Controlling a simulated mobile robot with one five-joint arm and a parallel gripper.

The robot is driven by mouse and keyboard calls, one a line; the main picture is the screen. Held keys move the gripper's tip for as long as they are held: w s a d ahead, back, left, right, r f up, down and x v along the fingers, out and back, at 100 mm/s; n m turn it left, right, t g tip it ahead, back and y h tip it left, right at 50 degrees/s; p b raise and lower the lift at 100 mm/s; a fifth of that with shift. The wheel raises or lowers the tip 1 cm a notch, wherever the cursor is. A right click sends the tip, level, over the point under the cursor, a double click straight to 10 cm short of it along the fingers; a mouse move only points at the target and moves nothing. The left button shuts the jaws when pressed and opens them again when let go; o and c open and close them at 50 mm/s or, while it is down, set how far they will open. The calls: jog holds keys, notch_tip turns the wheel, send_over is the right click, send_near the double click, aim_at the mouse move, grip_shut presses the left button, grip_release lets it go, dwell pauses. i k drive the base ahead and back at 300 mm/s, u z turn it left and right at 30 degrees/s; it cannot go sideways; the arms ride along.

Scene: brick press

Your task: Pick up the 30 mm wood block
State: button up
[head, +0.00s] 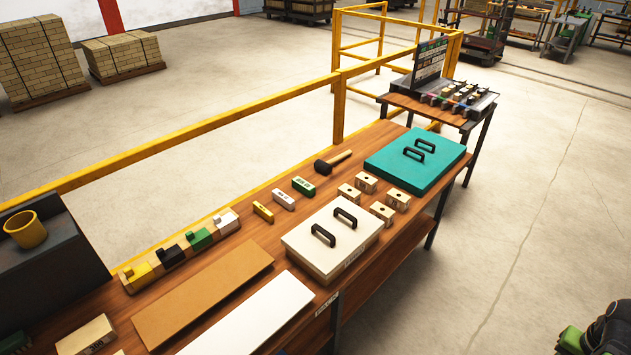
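Three small labelled blocks lie in a row on the wooden bench: a yellow-topped one (263,211), a white-topped one (284,199) and a green-topped one (303,186). Their markings are too small to read surely, so I cannot tell which is the 30 mm wood block. Several pale wood blocks with a dark spot on top, such as this one (349,193), stand between the two handled lids. A larger wood block (86,336) with a dark marking lies at the front left. My gripper's fingertips are not in view.
A cream handled lid (300,255) and a teal one (392,172) lie on the bench (240,245). A mallet (333,161) lies behind. Coloured blocks (199,239), a brown board (200,295) and a white board (250,320) fill the left. A yellow rail (220,119) runs behind.

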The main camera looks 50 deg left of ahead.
aim_at(281, 199)
jog(key=i, duration=1.4)
jog(key=z, duration=0.05)
jog(key=k, duration=0.15)
jog(key=u, duration=3.4)
jog(key=i, duration=0.95)
jog(key=u, duration=0.3)
